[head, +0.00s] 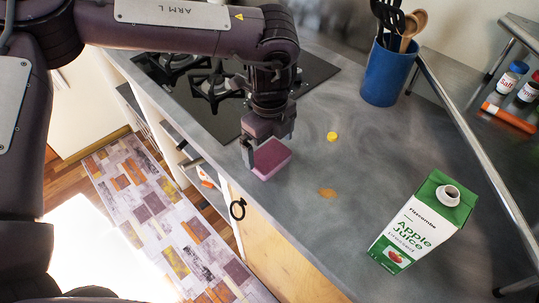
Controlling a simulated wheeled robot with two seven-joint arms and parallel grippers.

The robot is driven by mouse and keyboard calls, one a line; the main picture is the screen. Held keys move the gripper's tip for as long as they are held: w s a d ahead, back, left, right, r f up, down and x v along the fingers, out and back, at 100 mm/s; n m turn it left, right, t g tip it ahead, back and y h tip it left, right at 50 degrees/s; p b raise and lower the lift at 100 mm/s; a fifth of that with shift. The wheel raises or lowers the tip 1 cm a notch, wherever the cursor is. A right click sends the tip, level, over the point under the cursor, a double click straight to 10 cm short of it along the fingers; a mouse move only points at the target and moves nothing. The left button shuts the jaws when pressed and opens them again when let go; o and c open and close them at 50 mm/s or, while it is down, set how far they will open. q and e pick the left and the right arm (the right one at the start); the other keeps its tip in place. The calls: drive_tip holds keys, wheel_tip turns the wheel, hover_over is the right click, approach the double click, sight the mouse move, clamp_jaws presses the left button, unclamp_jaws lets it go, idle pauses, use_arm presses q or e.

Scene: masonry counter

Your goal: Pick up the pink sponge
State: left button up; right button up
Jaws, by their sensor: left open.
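The pink sponge (271,159) lies on the grey counter near its front edge, just in front of the stove. My left gripper (266,152) points down over the sponge. It is open, with one finger beside the sponge's left end; the other finger is at the far side. The gripper hides part of the sponge's upper left. I cannot tell whether the fingers touch it. My right gripper is not in view.
An Apple Juice carton (421,226) stands at the right. A small yellow item (332,136) and a brown stain (327,193) are near the sponge.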

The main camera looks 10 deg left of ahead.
use_arm(q)
drive_tip(key=shift+f, duration=1.8)
drive_tip(key=c, duration=0.8)
drive_tip(key=shift+r, duration=0.15)
wheel_tip(320, 180, up, 10)
drive_tip(key=r+b, duration=0.1)
wheel_tip(320, 180, up, 9)
hover_over(269, 155)
drive_tip(key=shift+f+p, duration=0.1)
drive_tip(key=shift+p, duration=0.35)
